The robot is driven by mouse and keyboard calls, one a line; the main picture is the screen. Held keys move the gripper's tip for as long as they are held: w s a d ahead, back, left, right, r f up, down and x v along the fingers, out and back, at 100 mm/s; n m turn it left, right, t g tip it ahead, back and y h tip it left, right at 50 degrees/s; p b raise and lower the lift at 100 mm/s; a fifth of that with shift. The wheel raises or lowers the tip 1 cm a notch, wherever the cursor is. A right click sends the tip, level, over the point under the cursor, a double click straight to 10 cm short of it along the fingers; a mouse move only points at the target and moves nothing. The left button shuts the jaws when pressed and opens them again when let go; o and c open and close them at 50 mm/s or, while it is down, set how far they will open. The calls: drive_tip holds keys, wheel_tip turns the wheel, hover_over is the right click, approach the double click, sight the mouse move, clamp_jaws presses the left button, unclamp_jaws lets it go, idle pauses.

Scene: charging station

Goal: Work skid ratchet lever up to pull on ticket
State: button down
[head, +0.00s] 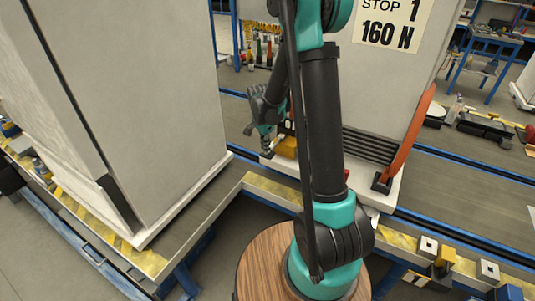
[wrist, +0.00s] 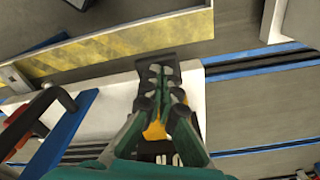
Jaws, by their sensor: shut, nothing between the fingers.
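The skid (head: 393,100) is a pale cabinet on a white base, partly hidden behind my arm. Its ticket (head: 389,22) reads "STOP 1" and "160 N". A long orange lever (head: 405,135) leans up from a black foot at its right. A yellow block (head: 285,148) sits low at its left; yellow also shows under my fingers in the wrist view (wrist: 154,130). I cannot tell which part is the ratchet lever. My gripper (head: 265,143) is shut and empty beside the yellow block. In the wrist view my gripper (wrist: 161,73) is over a dark fitting; contact is unclear.
A large pale cabinet (head: 130,100) stands close on the left. A yellow-striped edge (head: 270,187) and blue rails run in front of the skid. Small blocks (head: 440,258) stand at the lower right. A red-orange and black item (wrist: 35,120) lies left in the wrist view.

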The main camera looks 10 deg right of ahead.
drive_tip(key=shift+f, duration=2.1)
drive_tip(key=a, duration=0.1)
drive_tip(key=s+a+r, duration=0.1)
drive_tip(key=shift+s+a, duration=0.15)
drive_tip(key=shift+a, duration=0.2)
wheel_tip(320, 180, up, 12)
drive_tip(key=a, duration=0.1)
drive_tip(key=shift+s, duration=0.25)
idle(0.7)
